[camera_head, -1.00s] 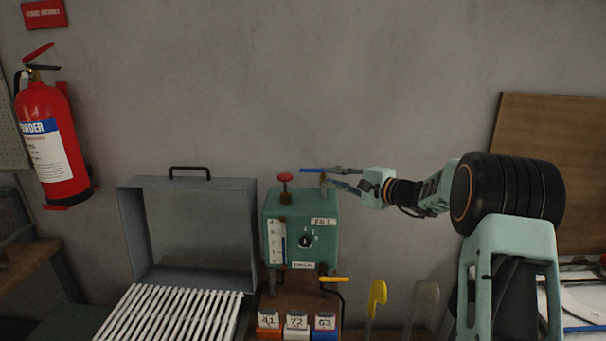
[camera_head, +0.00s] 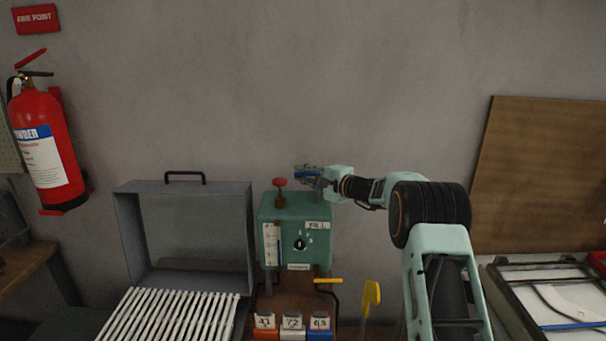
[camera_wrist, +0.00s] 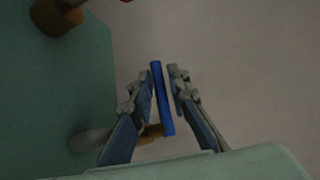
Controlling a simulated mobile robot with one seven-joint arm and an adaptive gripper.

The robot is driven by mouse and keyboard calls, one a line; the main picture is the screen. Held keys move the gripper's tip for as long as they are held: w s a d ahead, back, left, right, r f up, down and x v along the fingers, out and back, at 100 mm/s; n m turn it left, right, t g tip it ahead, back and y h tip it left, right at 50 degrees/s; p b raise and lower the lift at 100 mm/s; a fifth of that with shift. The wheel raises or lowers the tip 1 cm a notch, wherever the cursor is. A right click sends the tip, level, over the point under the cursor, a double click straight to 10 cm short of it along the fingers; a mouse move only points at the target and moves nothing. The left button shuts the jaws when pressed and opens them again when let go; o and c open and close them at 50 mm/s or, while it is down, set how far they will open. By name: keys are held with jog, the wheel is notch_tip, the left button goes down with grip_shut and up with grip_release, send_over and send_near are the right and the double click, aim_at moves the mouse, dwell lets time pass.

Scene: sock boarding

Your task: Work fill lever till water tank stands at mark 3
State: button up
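The blue fill lever handle (camera_wrist: 162,98) lies between the fingers of my gripper (camera_wrist: 161,80) in the wrist view. The fingers straddle it, with a visible gap on the right side. In the head view my gripper (camera_head: 305,173) is above the tank's top right, partly hiding the lever.
A red knob (camera_head: 280,182) stands on the tank top. A yellow-handled lever (camera_head: 328,281) is below the tank. Numbered bins (camera_head: 291,322) stand in front. A grey open box (camera_head: 184,235) and white slatted rack (camera_head: 170,315) are at left.

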jog(key=shift+c, duration=0.7)
grip_shut()
jog(key=shift+y+b, duration=0.3)
jog(key=shift+b, duration=0.1)
jog(key=shift+s+n+g+y+b, duration=0.15)
jog(key=shift+n+g+y+b, duration=0.15)
jog(key=shift+n+g, duration=0.2)
jog(key=shift+s+r+n+g+y, duration=0.1)
jog(key=shift+s+n+g+y, duration=0.15)
jog(key=shift+n+g+y, duration=0.25)
jog(key=shift+s+r+n+g+y, duration=0.1)
jog(key=shift+s+n+g+y, duration=0.15)
jog(key=shift+n+g, duration=0.35)
jog(key=shift+g, duration=0.3)
